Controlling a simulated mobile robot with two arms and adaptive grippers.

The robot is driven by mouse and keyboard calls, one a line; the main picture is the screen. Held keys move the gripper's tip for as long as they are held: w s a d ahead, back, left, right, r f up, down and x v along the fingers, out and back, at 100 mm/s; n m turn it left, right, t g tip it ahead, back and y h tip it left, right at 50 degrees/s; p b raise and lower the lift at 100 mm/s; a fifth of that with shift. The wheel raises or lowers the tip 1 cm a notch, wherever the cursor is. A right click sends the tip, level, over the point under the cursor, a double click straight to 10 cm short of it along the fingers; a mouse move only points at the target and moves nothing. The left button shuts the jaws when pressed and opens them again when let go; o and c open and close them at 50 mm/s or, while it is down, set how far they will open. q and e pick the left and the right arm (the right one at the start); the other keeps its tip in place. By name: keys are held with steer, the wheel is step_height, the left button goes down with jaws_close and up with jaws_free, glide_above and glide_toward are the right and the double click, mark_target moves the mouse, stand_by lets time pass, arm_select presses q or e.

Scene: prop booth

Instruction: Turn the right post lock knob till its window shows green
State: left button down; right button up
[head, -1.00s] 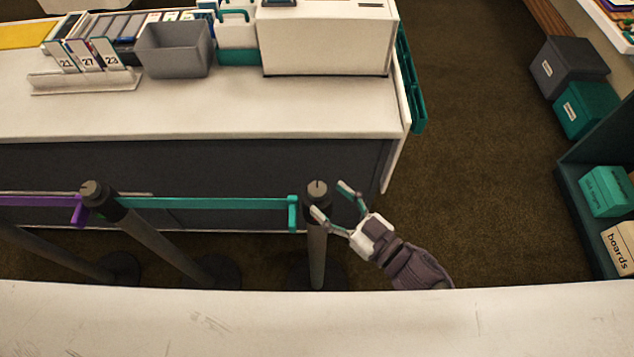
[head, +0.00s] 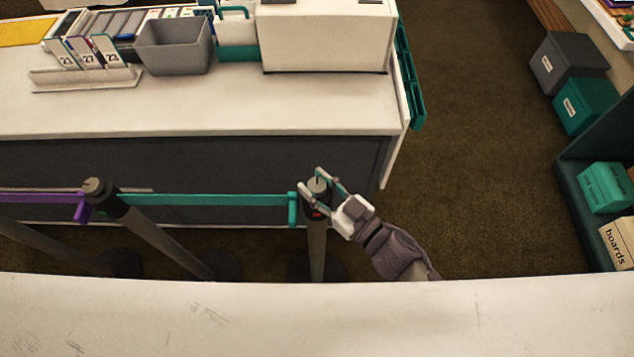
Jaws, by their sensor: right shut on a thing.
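The right post (head: 317,245) is a dark upright post with a round grey lock knob (head: 318,185) on top. The knob has a dark line mark pointing roughly away from me. Just below the knob, a small red patch (head: 317,214) shows on the post's head, in the place of its window; I see no green there. My right gripper (head: 311,179) reaches in from the lower right and is shut on the knob, with one finger on its left side and one on its far right side. My left gripper is not in view.
A teal belt bar (head: 205,200) runs from the right post to the left post (head: 150,236), with a purple bar (head: 38,199) beyond. A white counter (head: 200,108) stands behind. A pale ledge (head: 320,315) crosses the front. Open carpet (head: 480,150) lies right.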

steer(key=shift+n+g+y, duration=0.3)
steer(key=shift+g, duration=0.1)
steer(key=shift+c, duration=0.3)
steer(key=shift+w+d+r+n+g+y+p, duration=0.1)
steer(key=shift+n+g+y+p, duration=0.7)
steer(key=shift+n+g, duration=0.15)
steer(key=shift+n+g+y, duration=0.7)
steer(key=shift+n+g, duration=0.05)
steer(key=shift+g, duration=0.5)
steer(key=n+g+y, duration=0.1)
steer(key=g, duration=0.1)
steer(key=shift+n+g, duration=0.3)
steer(key=shift+n, duration=0.1)
steer(key=n+g, duration=0.1)
steer(key=g+b, duration=0.1)
steer(key=shift+f+n+g, duration=0.25)
steer(key=shift+n+g, duration=0.15)
steer(key=n+g+h+b, duration=0.1)
steer(key=n+g+b, duration=0.2)
steer(key=g+b, duration=0.2)
steer(key=n+g+b, duration=0.4)
steer(key=g, duration=0.2)
steer(key=shift+f+h+b, duration=0.15)
steer(key=shift+h+b, duration=0.25)
steer(key=shift+r+n+g+h+b, duration=0.25)
steer(key=shift+n+g+h+b, duration=0.55)
steer(key=shift+n+g+b, duration=0.45)
